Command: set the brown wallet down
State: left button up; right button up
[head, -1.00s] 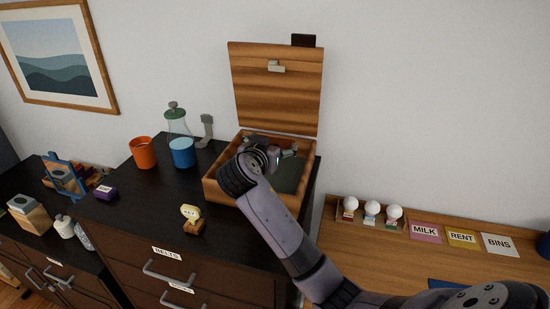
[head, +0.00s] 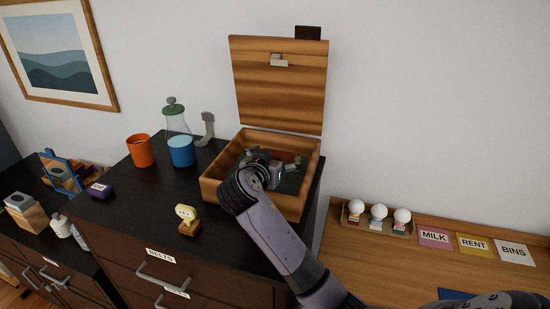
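My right gripper (head: 278,168) is inside the open wooden box (head: 250,202) on the dark dresser. My own wrist covers much of it, and its fingertips are not clear enough to tell whether it is open or shut. I cannot make out a brown wallet in the box or in the gripper; anything under the gripper is hidden. The box's lid (head: 278,95) stands upright at the back. My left gripper is not in view.
On the dresser stand an orange cup (head: 140,151), a blue cup (head: 181,152), a glass bottle (head: 176,121) and a small yellow-topped figure (head: 188,219). A small dark brown object (head: 308,32) shows above the lid. A lower wooden desk (head: 370,262) lies at right.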

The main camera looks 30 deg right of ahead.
jog(key=o, duration=0.4)
jog(key=shift+s+a+r, duration=0.1)
jog(key=shift+a+r, duration=0.05)
jog(key=shift+c, duration=0.2)
jog(key=shift+r+p, duration=0.3)
jog(key=shift+r, duration=0.05)
jog(key=shift+r+p, duration=0.5)
jog(key=shift+r, duration=0.15)
jog(key=p+v, duration=0.1)
jog(key=v, duration=0.2)
jog(key=p+v, duration=0.1)
jog(key=v, duration=0.6)
jog(key=shift+s+a+f+p, duration=0.15)
jog(key=shift+a+f+p, duration=0.1)
jog(key=shift+p, duration=0.15)
jog(key=shift+s+a+r, duration=0.15)
jog(key=shift+s+a, duration=0.25)
jog(key=shift+s, duration=0.05)
